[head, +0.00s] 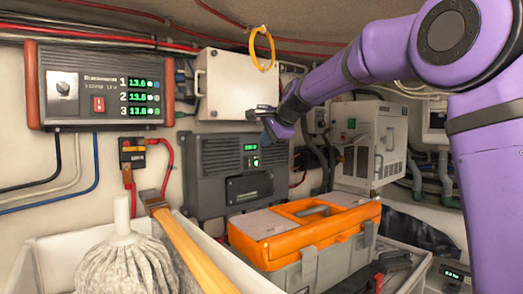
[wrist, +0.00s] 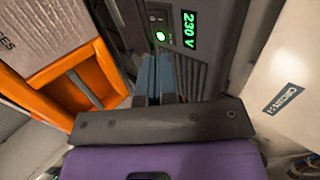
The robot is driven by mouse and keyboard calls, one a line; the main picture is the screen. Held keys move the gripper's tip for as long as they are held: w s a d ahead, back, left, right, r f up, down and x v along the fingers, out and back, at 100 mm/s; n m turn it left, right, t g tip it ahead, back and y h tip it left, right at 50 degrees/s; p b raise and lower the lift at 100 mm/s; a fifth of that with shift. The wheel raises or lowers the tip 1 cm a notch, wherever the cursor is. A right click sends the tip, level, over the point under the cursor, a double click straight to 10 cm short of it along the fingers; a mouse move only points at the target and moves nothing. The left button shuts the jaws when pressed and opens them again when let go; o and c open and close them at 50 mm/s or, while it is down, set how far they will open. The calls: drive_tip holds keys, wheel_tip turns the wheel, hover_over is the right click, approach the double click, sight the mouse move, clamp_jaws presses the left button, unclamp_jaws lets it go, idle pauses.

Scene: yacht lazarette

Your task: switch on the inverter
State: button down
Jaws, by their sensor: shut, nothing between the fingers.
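The dark grey box with a green display, which looks like the inverter (head: 215,170), is mounted on the back wall in the head view. In the wrist view its display (wrist: 189,30) reads 230 V. A round button (wrist: 161,37) beside the display glows green. My gripper (head: 268,137) is in front of the box's upper right part in the head view. In the wrist view my blue fingers (wrist: 154,80) are together and empty, pointing toward the box just below the lit button. I cannot tell whether they touch the box.
A white box (head: 237,85) hangs above. A red-ended panel (head: 100,85) with three green readouts is at left. An orange-lidded toolbox (head: 310,230), a mop (head: 125,260) and a wooden handle (head: 195,255) crowd the front. A yellow ring (head: 262,48) hangs near my arm.

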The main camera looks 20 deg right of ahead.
drive_tip(key=shift+w+r+v, duration=0.15)
drive_tip(key=shift+v, duration=0.7)
drive_tip(key=shift+w+r+v, duration=0.1)
drive_tip(key=shift+r+v, duration=0.05)
drive_tip(key=shift+v, duration=0.7)
drive_tip(key=shift+w+r+v, duration=0.15)
drive_tip(key=shift+v, duration=0.7)
drive_tip(key=shift+a, duration=0.15)
drive_tip(key=s+d+f+n+g+h, duration=0.1)
drive_tip(key=s+f+n, duration=0.3)
drive_tip(key=s, duration=1)
drive_tip(key=s+d+f+n+g+h, duration=0.1)
drive_tip(key=s+f+n, duration=0.4)
drive_tip(key=s+f, duration=0.4)
drive_tip(key=s+d+f+n+g+h, duration=0.1)
drive_tip(key=s+f+n, duration=0.3)
drive_tip(key=s, duration=1.5)
wheel_tip(320, 180, down, 3)
drive_tip(key=shift+s+d+r+g+h, duration=0.1)
drive_tip(key=shift+s+d+g+h, duration=0.15)
drive_tip(key=shift+d+g+h, duration=0.2)
